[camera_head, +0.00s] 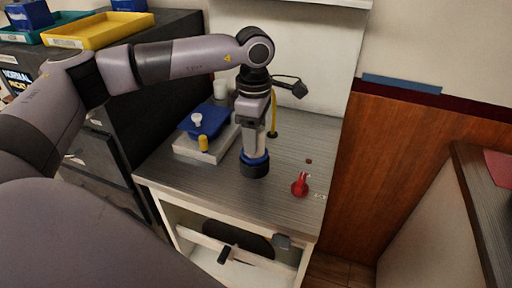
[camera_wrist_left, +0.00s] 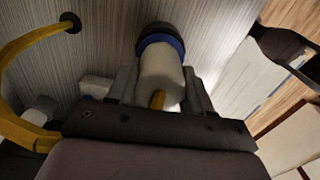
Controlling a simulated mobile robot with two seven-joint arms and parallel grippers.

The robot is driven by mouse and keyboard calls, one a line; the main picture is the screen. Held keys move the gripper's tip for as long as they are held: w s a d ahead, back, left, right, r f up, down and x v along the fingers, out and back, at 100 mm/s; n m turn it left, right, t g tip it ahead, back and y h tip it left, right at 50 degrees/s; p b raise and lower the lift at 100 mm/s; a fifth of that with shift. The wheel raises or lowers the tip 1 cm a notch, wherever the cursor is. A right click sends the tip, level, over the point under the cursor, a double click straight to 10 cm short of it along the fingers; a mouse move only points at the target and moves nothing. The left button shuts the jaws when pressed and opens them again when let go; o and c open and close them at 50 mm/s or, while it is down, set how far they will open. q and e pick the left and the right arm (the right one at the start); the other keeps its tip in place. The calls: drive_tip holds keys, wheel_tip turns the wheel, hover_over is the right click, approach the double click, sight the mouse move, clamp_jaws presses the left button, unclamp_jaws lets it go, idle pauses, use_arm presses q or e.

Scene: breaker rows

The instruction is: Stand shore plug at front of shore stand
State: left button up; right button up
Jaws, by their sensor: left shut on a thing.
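The shore plug (camera_head: 254,162), a white cylinder with a blue collar and a black end, is upright with its black end down. It stands at or just above the grey counter top (camera_head: 225,190); I cannot tell if it touches. My left gripper (camera_head: 257,138) comes from above and is shut on its white body. In the left wrist view the plug (camera_wrist_left: 161,72) sits between the two fingers, with a bit of yellow near the palm. I take the cabinet with this counter top as the shore stand, but no label confirms it. My right gripper is not in view.
A red knob-like piece (camera_head: 300,186) stands right of the plug near the front edge. A blue piece on a white block (camera_head: 207,148), with white and yellow pegs, is at left. A yellow cord (camera_head: 273,121) is behind. A wooden panel (camera_head: 400,165) is at right.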

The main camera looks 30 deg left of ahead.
use_arm(q)
drive_tip(key=shift+r+p, duration=1.15)
drive_tip(key=shift+r, duration=0.7)
